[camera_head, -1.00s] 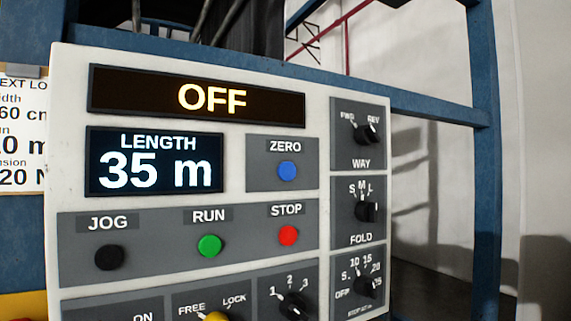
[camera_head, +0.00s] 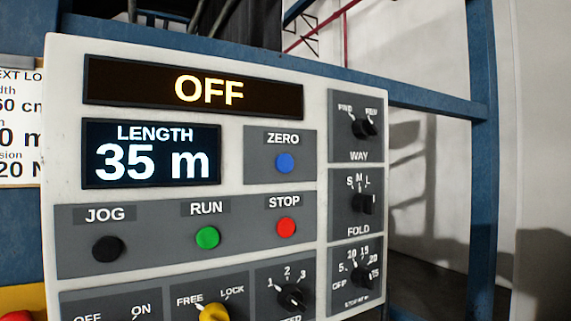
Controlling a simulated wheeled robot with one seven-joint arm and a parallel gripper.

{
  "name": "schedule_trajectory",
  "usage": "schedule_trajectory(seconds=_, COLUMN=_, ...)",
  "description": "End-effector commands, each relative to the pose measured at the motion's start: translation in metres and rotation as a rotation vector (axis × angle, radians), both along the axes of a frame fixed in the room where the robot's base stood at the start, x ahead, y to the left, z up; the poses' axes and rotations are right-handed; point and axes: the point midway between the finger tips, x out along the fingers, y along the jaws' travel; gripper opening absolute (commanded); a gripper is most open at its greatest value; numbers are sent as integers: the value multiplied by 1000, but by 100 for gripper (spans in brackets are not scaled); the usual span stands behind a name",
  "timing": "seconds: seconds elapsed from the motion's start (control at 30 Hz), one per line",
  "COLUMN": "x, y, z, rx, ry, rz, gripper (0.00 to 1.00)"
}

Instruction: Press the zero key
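The zero key (camera_head: 285,163) is a round blue button under the label ZERO, on its own grey plate at the upper middle of the white control panel (camera_head: 60,60). It stands to the right of the length display (camera_head: 152,155), which reads 35 m. The display above it (camera_head: 195,88) reads OFF. My gripper is not in the view, and nothing covers the key.
Below are a black JOG button (camera_head: 108,249), a green RUN button (camera_head: 207,237) and a red STOP button (camera_head: 286,227). Dark knobs for WAY (camera_head: 364,127) and FOLD (camera_head: 363,204) stand at the right. A yellow knob (camera_head: 214,313) shows at the bottom. Blue frame posts (camera_head: 483,150) flank the panel.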

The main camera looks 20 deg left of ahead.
Motion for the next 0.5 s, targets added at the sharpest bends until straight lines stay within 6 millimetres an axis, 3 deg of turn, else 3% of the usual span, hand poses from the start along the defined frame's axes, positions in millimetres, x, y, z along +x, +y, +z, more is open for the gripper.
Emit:
schedule_trajectory(seconds=0.07, x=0, y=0, z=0, rx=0, ry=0, rz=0, gripper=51)
schedule_trajectory(seconds=0.5, x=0, y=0, z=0, rx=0, ry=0, rz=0, gripper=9)
